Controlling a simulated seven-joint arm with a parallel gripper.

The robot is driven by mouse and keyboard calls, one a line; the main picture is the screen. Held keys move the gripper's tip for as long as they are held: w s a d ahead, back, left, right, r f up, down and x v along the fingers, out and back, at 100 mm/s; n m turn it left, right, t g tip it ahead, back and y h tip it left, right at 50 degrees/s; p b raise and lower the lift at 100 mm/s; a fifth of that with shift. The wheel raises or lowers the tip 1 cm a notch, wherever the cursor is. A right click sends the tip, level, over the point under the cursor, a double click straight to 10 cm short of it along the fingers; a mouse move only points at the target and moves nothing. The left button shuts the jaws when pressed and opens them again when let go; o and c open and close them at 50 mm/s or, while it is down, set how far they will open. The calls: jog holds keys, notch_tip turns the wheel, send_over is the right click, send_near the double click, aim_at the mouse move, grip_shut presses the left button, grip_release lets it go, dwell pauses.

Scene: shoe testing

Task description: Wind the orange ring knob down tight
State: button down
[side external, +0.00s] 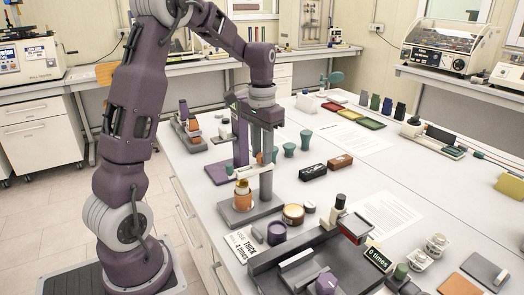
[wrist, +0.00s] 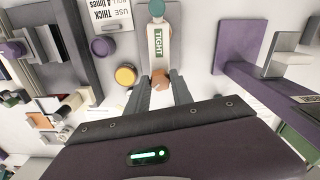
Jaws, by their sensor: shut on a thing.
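The orange ring knob (wrist: 160,80) sits between my gripper's two fingertips (wrist: 160,88) in the wrist view, at the near end of a pale bar labelled TIGHT (wrist: 158,48). My gripper (side external: 263,152) points down at the grey and purple stand in the side view and is shut on the knob. Only a small orange part of the knob (side external: 259,158) shows there, as the fingers cover most of it. The knob's thread and underside are hidden.
Green cups (side external: 305,138) and dark blocks (side external: 313,172) lie to the right. A dark tray fixture fills the front.

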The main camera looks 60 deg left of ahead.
jog(key=m, duration=0.4)
jog(key=shift+r, duration=0.1)
jog(key=shift+m, duration=2.2)
jog(key=c, duration=1.1)
grip_release()
notch_tip(320, 180, up, 7)
